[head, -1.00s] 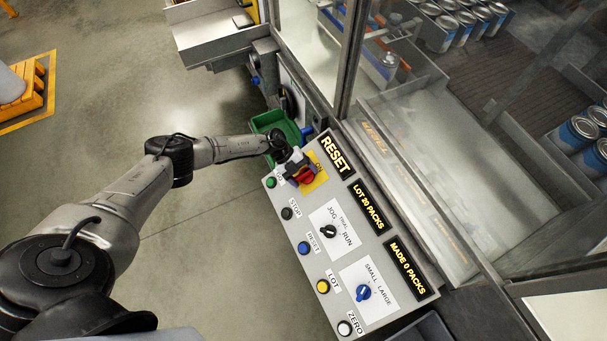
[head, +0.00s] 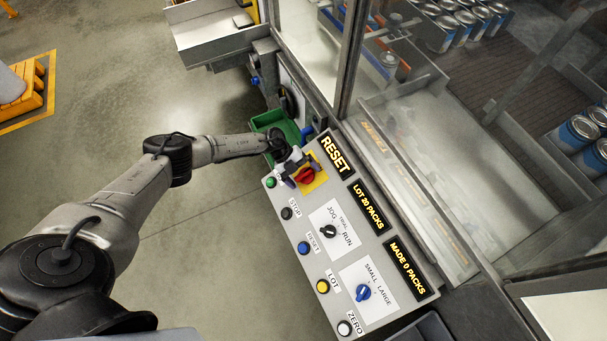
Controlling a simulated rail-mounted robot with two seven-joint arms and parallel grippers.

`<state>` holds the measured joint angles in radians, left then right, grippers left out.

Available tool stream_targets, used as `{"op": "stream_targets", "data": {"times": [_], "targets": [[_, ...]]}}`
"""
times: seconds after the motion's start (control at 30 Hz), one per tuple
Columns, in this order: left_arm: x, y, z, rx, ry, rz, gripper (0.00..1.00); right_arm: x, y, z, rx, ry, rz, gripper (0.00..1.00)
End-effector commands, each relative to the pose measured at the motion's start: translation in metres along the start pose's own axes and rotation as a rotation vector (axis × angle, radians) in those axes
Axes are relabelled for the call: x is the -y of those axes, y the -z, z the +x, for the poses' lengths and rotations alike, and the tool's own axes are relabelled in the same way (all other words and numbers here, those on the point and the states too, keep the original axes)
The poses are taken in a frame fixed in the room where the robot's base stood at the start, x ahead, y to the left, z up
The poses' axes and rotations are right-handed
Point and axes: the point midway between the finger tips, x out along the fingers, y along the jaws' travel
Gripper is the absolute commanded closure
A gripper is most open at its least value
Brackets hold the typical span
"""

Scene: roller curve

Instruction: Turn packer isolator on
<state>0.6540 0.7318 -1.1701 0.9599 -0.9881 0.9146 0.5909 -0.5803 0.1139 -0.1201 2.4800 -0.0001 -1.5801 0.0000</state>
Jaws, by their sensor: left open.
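My right gripper is not in view.
The panel also carries a green button (head: 271,182), a black jog/run knob (head: 328,231), a blue small/large knob (head: 363,292) and a lit RESET display (head: 335,155). A green bin (head: 268,120) lies beyond the panel. A glazed machine guard stands to the right. Open floor lies to the left.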

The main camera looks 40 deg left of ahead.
Motion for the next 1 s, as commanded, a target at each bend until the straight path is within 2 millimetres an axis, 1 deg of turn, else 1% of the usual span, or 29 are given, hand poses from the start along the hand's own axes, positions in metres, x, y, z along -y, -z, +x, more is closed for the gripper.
{"op": "stream_targets", "data": {"times": [0.17, 0.4, 0.6, 0.8, 1.0], "targets": [[0.0, -0.001, -0.028, 0.003, 0.0, 0.0, 0.0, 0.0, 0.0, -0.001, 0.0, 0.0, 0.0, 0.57], [0.0, -0.001, -0.076, 0.004, 0.0, 0.001, 0.0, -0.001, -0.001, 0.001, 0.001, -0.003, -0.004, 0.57], [0.0, -0.001, -0.108, 0.003, 0.001, 0.0, 0.0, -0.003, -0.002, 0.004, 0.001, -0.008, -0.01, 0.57], [0.0, 0.0, -0.127, 0.001, 0.0, 0.001, 0.0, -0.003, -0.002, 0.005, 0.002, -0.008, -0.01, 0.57], [0.0, 0.0, -0.134, 0.001, 0.0, 0.001, 0.0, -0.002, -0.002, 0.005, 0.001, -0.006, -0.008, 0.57]]}}
